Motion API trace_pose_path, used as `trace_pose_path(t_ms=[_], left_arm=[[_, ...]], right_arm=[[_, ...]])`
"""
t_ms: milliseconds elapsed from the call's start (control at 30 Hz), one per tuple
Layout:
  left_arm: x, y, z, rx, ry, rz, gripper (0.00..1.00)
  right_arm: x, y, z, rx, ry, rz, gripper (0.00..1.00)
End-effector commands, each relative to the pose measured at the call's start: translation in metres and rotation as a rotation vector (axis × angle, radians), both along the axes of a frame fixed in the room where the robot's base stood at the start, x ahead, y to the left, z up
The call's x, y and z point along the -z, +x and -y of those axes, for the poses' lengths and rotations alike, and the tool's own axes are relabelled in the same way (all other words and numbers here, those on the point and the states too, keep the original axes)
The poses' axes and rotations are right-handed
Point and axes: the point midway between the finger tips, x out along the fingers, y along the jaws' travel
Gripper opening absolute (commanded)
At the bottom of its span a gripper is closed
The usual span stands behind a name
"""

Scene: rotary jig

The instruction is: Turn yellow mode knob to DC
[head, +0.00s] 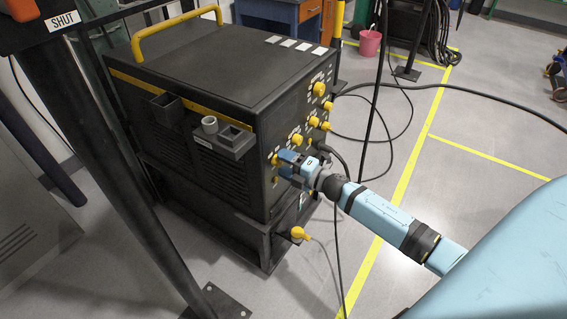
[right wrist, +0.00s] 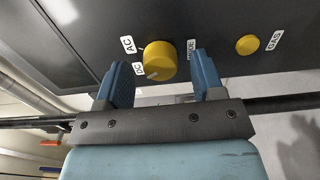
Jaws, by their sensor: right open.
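The yellow mode knob (right wrist: 160,56) is on the dark front panel of the welding machine (head: 205,70). In the right wrist view, labels AC (right wrist: 128,44) and DC (right wrist: 138,69) are at its left and a MODE label (right wrist: 191,48) at its right. A faint mark shows on the knob's lower edge; I cannot tell its exact setting. My right gripper (head: 283,164) is at the panel, open, with one blue finger on each side of the knob. Gaps show between fingers and knob. In the head view the gripper largely hides this knob. My left gripper is out of view.
A smaller yellow GAS knob (right wrist: 247,44) is right of the mode knob. Several other yellow knobs (head: 297,139) and black cables (head: 395,95) are close to my right arm. A dark post (head: 95,170) stands at left. The floor at right (head: 480,120) is mostly clear.

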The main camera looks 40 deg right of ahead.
Motion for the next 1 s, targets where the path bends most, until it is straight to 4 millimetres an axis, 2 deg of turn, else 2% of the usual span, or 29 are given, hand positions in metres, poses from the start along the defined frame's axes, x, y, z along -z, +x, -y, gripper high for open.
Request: trace_pose_path(t_ms=[500,700,1000], left_arm=[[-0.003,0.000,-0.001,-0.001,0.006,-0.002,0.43],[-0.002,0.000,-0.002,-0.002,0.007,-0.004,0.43],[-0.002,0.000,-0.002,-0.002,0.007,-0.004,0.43]], right_arm=[[0.001,-0.099,0.040,-0.001,0.001,-0.004,0.62],[0.000,-0.118,0.048,-0.001,0.001,-0.001,0.62],[0.000,-0.122,0.049,-0.001,0.000,0.000,0.62]])
